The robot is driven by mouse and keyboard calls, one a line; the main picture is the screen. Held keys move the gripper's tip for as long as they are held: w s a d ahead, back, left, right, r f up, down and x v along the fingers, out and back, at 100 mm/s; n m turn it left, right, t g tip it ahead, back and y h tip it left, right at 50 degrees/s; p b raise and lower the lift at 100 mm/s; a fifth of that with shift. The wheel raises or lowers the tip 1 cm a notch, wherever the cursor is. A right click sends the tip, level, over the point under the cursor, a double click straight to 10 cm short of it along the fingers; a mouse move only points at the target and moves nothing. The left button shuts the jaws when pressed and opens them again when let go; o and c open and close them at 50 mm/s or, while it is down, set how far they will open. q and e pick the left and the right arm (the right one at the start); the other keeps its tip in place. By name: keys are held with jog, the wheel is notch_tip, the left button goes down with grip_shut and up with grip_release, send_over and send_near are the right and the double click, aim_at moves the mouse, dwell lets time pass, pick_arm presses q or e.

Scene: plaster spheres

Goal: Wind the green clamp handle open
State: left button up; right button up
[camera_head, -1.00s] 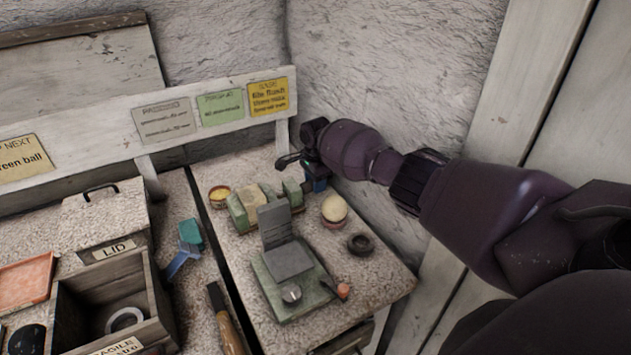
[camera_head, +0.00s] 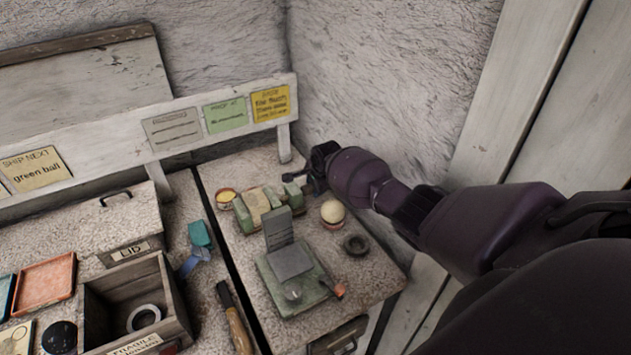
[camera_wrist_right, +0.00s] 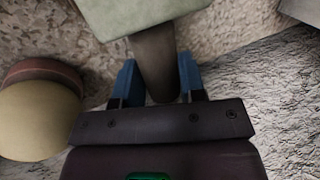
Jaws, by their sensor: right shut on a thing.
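The green clamp (camera_head: 241,216) stands at the back of the right-hand bench, with a tan block (camera_head: 258,205) between its green jaws. Its dark handle (camera_wrist_right: 155,62) sticks out from a pale green block (camera_wrist_right: 140,12) in the right wrist view. My right gripper (camera_wrist_right: 157,82) has its blue fingers on both sides of this dark rod and is shut on it. In the head view my right gripper (camera_head: 309,181) is at the clamp's right end, where my wrist partly hides the grip. My left gripper is not in view.
A pale ball (camera_head: 332,211) on a pinkish base stands close to the gripper, also seen in the wrist view (camera_wrist_right: 36,118). A dark ring (camera_head: 356,245) and a green-based device (camera_head: 290,290) lie nearer. The plaster wall rises close behind my wrist.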

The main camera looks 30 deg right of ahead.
jog(key=shift+s+a+f+t, duration=0.1)
jog(key=shift+t, duration=0.6)
jog(key=shift+s+f+t, duration=0.1)
jog(key=shift+t, duration=0.6)
jog(key=o, duration=0.9)
jog(key=shift+r, duration=0.1)
jog(key=shift+r, duration=0.15)
jog(key=shift+v, duration=5.25)
jog(key=shift+s, duration=0.1)
